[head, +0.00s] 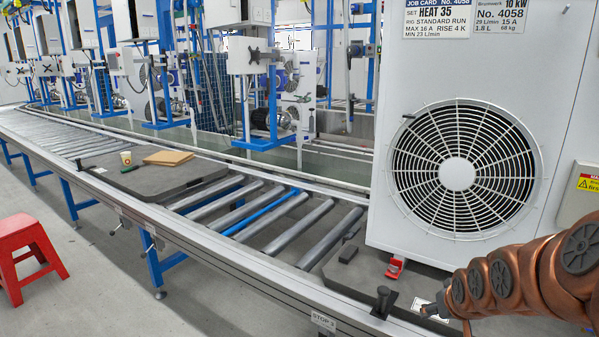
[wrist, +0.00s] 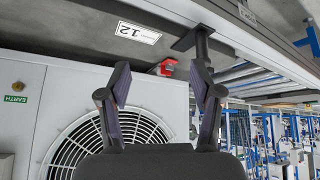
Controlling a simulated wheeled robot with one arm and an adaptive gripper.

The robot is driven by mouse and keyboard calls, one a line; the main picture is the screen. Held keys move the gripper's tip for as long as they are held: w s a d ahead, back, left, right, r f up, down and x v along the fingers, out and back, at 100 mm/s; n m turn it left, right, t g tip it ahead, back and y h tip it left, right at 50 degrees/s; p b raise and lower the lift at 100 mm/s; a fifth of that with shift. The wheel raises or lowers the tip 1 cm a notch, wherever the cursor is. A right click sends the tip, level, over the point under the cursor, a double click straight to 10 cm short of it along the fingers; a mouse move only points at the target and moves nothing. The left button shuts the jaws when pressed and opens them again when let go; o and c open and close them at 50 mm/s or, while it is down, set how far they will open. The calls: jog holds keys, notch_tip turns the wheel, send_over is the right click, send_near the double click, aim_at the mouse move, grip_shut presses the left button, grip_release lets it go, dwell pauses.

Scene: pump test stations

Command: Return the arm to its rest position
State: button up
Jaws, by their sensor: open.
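My arm reaches in from the lower right of the head view, a copper-coloured chain of joints in front of the white heat pump unit (head: 390,150). My gripper (wrist: 160,75) shows in the wrist view, with its two dark fingers apart and nothing between them. The wrist view appears upside down. Beyond the fingertips are a red clip (wrist: 168,67) at the unit's base and a black T-shaped handle (wrist: 201,42).
The black handle (head: 383,302) and the red clip (head: 395,267) sit on the dark pallet (head: 345,270) under the unit. The roller conveyor (head: 290,235) runs left, carrying another pallet (head: 150,182) with a cup and cardboard. A red stool (head: 28,250) stands on the floor at left.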

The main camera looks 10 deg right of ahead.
jog(key=s+a+r+n+g+y+p, duration=0.1)
jog(key=s+a+r+g+p, duration=0.1)
jog(key=s+a+r+p, duration=0.2)
jog(key=s+a+r+n+g+y+p, duration=0.1)
jog(key=s+a+r+g+p, duration=0.2)
jog(key=s+a, duration=0.8)
jog(key=s+a+r+n+g+p, duration=0.1)
jog(key=s+a+r+g+p, duration=0.2)
jog(key=s+a+r+p, duration=0.3)
jog(key=s+a+r, duration=0.1)
jog(key=a+r, duration=0.2)
jog(key=a, duration=0.2)
jog(key=shift+s+a+r+n+y+p, duration=0.2)
jog(key=shift+s+n+y+p, duration=0.1)
jog(key=shift+s+y+p, duration=0.1)
